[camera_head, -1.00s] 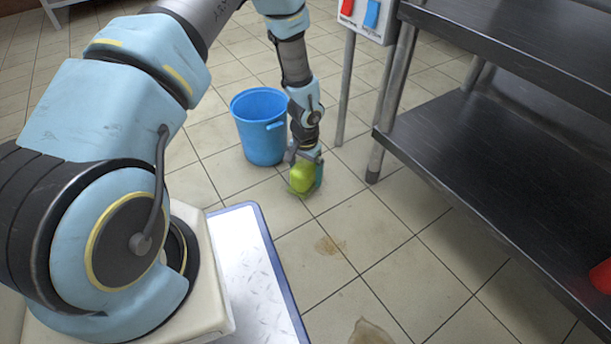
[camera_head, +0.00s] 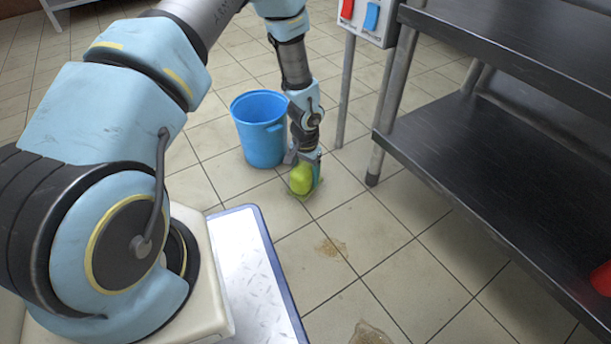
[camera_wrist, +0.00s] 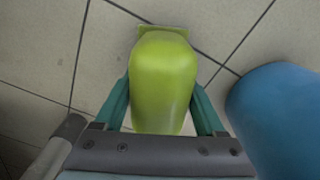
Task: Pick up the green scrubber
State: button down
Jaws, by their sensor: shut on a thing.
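The green scrubber (camera_head: 301,180) is a rounded yellow-green block low over the tiled floor, just in front of the blue bucket. In the wrist view the scrubber (camera_wrist: 163,80) lies between the two teal fingers, with a flat green edge showing at its far end. My gripper (camera_head: 306,172) points down and is shut on the scrubber; its fingers also show in the wrist view (camera_wrist: 162,112). I cannot tell whether the scrubber's underside touches the floor.
The blue bucket (camera_head: 262,140) stands close beside my gripper, and at the right in the wrist view (camera_wrist: 285,115). A dark metal shelf unit (camera_head: 480,165) stands to the right. A switch box (camera_head: 368,18) is on a post behind.

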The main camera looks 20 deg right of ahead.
notch_tip(320, 180, up, 10)
jog(key=p, duration=0.5)
